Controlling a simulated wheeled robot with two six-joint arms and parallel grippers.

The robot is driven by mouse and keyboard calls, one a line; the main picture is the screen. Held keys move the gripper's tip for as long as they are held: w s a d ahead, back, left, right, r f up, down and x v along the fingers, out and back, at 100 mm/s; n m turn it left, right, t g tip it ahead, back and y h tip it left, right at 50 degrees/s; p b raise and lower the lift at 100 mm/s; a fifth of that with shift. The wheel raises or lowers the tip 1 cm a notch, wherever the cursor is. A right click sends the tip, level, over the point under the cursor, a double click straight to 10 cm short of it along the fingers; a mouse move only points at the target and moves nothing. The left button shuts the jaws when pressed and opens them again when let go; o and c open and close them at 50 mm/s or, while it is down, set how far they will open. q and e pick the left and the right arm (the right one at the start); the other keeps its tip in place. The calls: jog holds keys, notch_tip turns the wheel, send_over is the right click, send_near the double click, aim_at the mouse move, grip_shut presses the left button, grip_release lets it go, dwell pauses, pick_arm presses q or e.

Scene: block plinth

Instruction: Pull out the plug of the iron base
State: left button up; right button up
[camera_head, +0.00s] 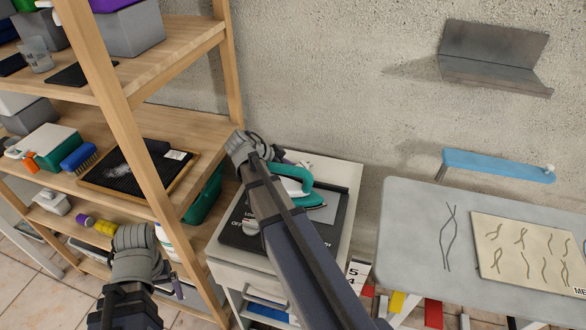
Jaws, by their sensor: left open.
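A teal and white iron (306,199) rests on a dark flat base (236,234) with white lettering, on top of a white cabinet (345,173). My right arm crosses in front of the iron and base and hides parts of both. The plug and cord of the base cannot be made out. My left gripper (133,240) is at the lower left, in front of the wooden shelf and well left of the base. It is open, and I see nothing held in it.
A wooden shelf (112,96) with bins, a brush and a dark tray stands on the left, close to my left arm. A grey table (405,225) with a wire-pattern board (490,226) stands right. A blue wall shelf (500,166) and metal bracket (490,55) hang above it.

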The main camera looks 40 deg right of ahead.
jog(key=o, duration=0.5)
jog(key=shift+c, duration=0.2)
notch_tip(320, 180, up, 10)
jog(key=p, duration=1)
jog(key=shift+w, duration=0.15)
